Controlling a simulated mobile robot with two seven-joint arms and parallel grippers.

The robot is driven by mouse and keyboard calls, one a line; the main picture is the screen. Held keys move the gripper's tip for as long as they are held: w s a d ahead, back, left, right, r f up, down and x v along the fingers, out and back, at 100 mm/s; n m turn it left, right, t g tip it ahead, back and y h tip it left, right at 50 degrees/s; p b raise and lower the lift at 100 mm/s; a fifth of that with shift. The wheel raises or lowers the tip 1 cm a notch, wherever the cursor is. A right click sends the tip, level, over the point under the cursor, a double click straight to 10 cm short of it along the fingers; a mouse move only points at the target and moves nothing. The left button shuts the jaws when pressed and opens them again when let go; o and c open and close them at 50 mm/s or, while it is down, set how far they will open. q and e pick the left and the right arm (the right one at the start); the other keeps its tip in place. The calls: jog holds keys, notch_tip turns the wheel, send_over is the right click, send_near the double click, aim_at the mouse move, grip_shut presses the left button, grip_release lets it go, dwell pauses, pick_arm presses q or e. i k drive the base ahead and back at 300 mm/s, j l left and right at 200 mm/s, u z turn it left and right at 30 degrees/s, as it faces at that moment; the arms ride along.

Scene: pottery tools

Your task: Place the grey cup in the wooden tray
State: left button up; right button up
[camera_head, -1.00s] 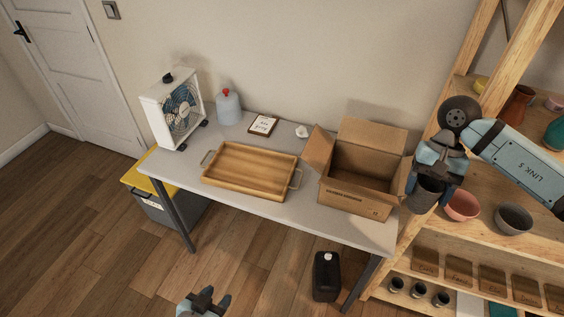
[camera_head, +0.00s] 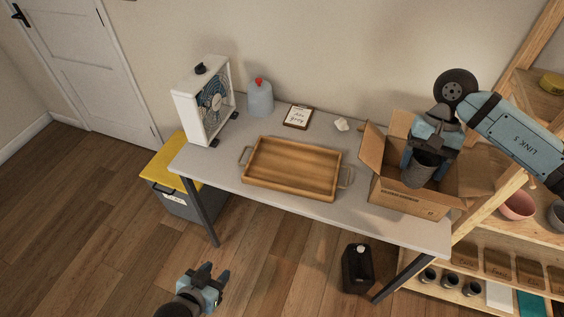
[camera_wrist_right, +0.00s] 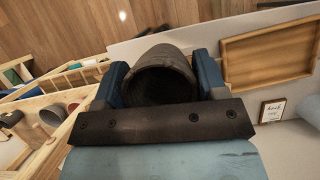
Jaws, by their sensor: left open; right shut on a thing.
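The grey cup (camera_head: 419,170) is dark and held by my right gripper (camera_head: 428,160), in front of and above the open cardboard box in the head view. In the right wrist view the cup (camera_wrist_right: 164,75) sits between the two blue fingers of the right gripper (camera_wrist_right: 166,82), its dark mouth facing the camera. The wooden tray (camera_head: 290,187) lies empty on the grey table, left of the box, with a metal handle at each end. It also shows in the right wrist view (camera_wrist_right: 270,50). My left gripper (camera_head: 213,279) is open and empty, low over the floor before the table.
The cardboard box (camera_head: 402,197) stands open at the table's right. A wooden shelf (camera_head: 485,225) is at right. A black canister (camera_head: 357,268) stands on the floor.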

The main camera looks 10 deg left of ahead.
aim_at(294, 168)
jog(key=i+j, duration=0.15)
jog(key=j, duration=0.2)
jog(key=i+j, duration=0.2)
jog(key=j, duration=0.15)
jog(key=i+j, duration=0.15)
jog(key=j, duration=0.2)
jog(key=i+j, duration=0.15)
jog(key=j, duration=0.2)
jog(key=i+j, duration=0.15)
jog(key=j, duration=0.25)
